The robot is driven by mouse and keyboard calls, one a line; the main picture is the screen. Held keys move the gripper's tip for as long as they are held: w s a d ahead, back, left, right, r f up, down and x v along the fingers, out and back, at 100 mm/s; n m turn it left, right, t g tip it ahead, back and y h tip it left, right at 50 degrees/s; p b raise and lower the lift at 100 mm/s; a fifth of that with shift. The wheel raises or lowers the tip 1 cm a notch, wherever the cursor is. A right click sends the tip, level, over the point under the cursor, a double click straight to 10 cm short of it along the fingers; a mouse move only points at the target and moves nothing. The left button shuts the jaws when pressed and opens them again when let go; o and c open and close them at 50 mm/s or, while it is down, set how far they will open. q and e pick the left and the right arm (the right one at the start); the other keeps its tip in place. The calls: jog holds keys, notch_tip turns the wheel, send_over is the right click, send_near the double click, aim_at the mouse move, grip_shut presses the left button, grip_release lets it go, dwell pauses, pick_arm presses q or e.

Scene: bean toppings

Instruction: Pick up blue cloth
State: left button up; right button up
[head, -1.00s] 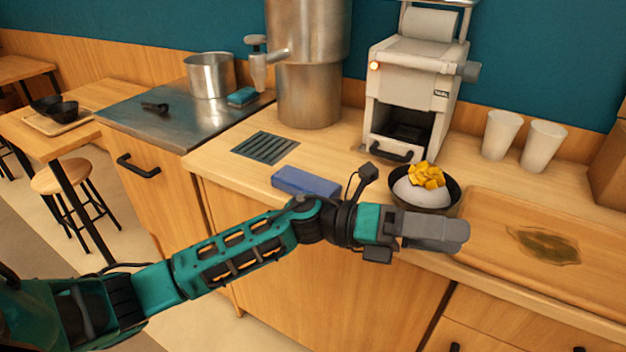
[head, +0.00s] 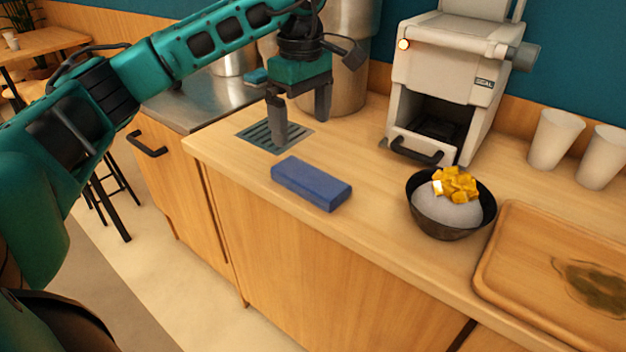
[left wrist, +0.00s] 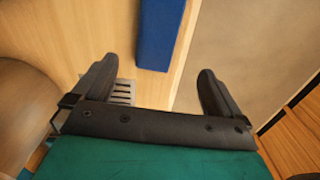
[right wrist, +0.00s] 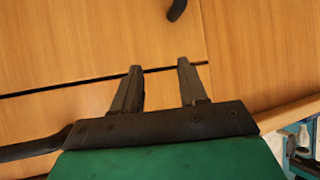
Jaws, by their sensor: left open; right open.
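The blue cloth (head: 311,184) is a folded, block-shaped piece lying flat on the wooden counter near its front edge. It also shows at the top of the left wrist view (left wrist: 160,34). My left gripper (head: 300,125) is open and empty, above the counter by the drain grate, behind and a little left of the cloth, apart from it. In the left wrist view its fingers (left wrist: 155,82) are spread, with the cloth ahead of them. My right gripper (right wrist: 158,75) is open and empty in front of wooden cabinet fronts; the head view does not show it.
A dark bowl (head: 436,216) with a white mound and yellow cubes stands right of the cloth. Behind are a metal grate (head: 256,136), a tall metal cylinder (head: 350,75) and a white machine (head: 455,60). A wooden tray (head: 510,240) and white cups (head: 556,138) are at right.

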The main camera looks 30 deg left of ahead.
pick_arm(q)
send_over(310, 175)
jog(key=a, duration=0.1)
jog(key=f, duration=0.5)
jog(key=shift+s+f+b, duration=0.3)
jog(key=shift+f, duration=0.05)
jog(key=f, duration=0.3)
jog(key=d+f, duration=0.1)
jog(key=shift+w+f+b, duration=0.3)
jog(key=shift+f, duration=0.5)
jog(key=shift+c, duration=1.4)
jog(key=c, duration=0.8)
jog(key=shift+r, duration=0.1)
